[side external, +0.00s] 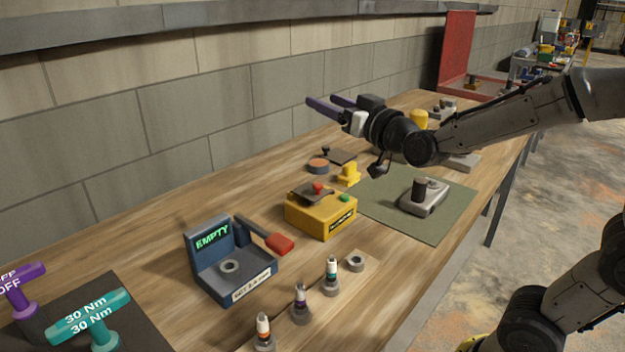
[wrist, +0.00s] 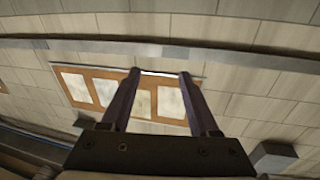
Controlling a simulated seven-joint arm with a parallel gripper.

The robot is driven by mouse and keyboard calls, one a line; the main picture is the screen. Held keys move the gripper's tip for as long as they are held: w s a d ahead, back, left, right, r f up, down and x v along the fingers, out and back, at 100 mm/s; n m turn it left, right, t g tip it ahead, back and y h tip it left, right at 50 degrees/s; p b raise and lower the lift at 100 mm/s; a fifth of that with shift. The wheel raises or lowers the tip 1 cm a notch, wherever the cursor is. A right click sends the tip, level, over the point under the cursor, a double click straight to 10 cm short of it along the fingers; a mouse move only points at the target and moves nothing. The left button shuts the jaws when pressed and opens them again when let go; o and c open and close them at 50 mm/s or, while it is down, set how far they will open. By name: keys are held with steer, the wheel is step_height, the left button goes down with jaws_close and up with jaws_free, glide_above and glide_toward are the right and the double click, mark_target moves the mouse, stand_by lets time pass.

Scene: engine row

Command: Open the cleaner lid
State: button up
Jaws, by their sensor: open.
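A yellow box (side external: 322,214) stands mid-bench in the side external view. It appears to be the cleaner, but its front label is too small to read. A dark flat lid (side external: 308,194) with a red knob (side external: 318,187) lies on its top, and a green button (side external: 345,198) sits beside it. The lid looks down over the box. My gripper (side external: 320,99) is open and empty, well above the bench and beyond the box, with its fingers pointing toward the wall. In the wrist view my open fingers (wrist: 160,72) frame only the wall and framed panels; the box does not show there.
A blue stand reading EMPTY (side external: 228,262) and a red-ended handle (side external: 265,236) are left of the box. Several small bottles (side external: 300,302) stand in front. A green mat (side external: 385,205) with a grey metal part (side external: 424,197) lies to the right. A small yellow piece (side external: 349,174) is just behind.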

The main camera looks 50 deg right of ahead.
steer(key=w+d+f+m+h, duration=0.1)
steer(key=w+d+f+h, duration=0.2)
steer(key=w+f, duration=0.2)
steer(key=g, duration=0.2)
glide_above(312, 188)
steer(key=v, duration=0.3)
step_height(312, 188, down, 11)
step_height(312, 188, down, 7)
steer(key=shift+f, duration=0.15)
steer(key=shift+x, duration=1)
steer(key=shift+w+d, duration=0.3)
steer(key=shift+w, duration=0.15)
jaws_close()
